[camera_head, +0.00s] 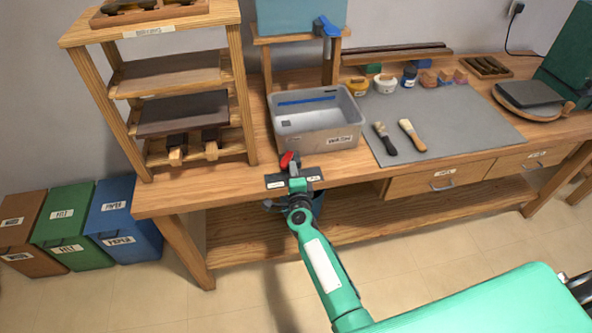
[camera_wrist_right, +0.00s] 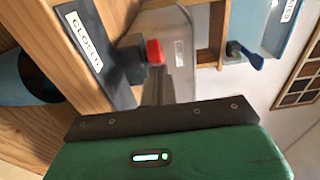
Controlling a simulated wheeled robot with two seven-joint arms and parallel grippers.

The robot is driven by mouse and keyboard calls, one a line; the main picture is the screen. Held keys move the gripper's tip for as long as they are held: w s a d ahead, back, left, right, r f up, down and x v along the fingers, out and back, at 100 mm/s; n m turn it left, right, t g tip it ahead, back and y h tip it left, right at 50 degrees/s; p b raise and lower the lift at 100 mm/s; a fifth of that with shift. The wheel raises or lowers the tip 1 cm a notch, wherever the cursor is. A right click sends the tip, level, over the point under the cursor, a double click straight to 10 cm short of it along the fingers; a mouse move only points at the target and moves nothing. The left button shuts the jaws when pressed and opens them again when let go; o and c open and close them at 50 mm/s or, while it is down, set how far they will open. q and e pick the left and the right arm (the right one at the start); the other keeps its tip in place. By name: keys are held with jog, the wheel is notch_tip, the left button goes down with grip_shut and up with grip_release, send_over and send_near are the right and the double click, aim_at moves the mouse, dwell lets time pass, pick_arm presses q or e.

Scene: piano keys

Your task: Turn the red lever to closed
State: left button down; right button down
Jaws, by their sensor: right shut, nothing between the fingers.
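The red lever (camera_head: 287,160) stands at the front edge of the workbench, beside a dark plate with white labels (camera_head: 275,182). In the right wrist view the red lever (camera_wrist_right: 155,52) shows just past the fingertips, and the dark plate's label reads CLOSED (camera_wrist_right: 84,42). My right gripper (camera_head: 296,178) is shut and empty, right at the lever. Its fingers also show in the wrist view (camera_wrist_right: 157,88). I cannot tell whether they touch the lever. The gripper hides part of the plate and the lever's base. My left gripper is not in view.
A grey wash basin (camera_head: 338,142) stands just behind the lever. A wooden shelf rack (camera_head: 240,90) is to its left. A blue lever (camera_head: 327,27) sits on the raised tank. Two brushes (camera_head: 412,135) lie on a grey mat (camera_head: 460,115). Bins stand on the floor at left.

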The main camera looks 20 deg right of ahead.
jog(key=shift+a+r+y, duration=0.1)
jog(key=shift+a+y, duration=0.3)
jog(key=shift+a, duration=0.5)
jog(key=shift+s, duration=0.35)
jog(key=s+p, duration=0.2)
jog(key=s, duration=1.1)
jog(key=shift+h, duration=0.4)
jog(key=shift+a, duration=0.1)
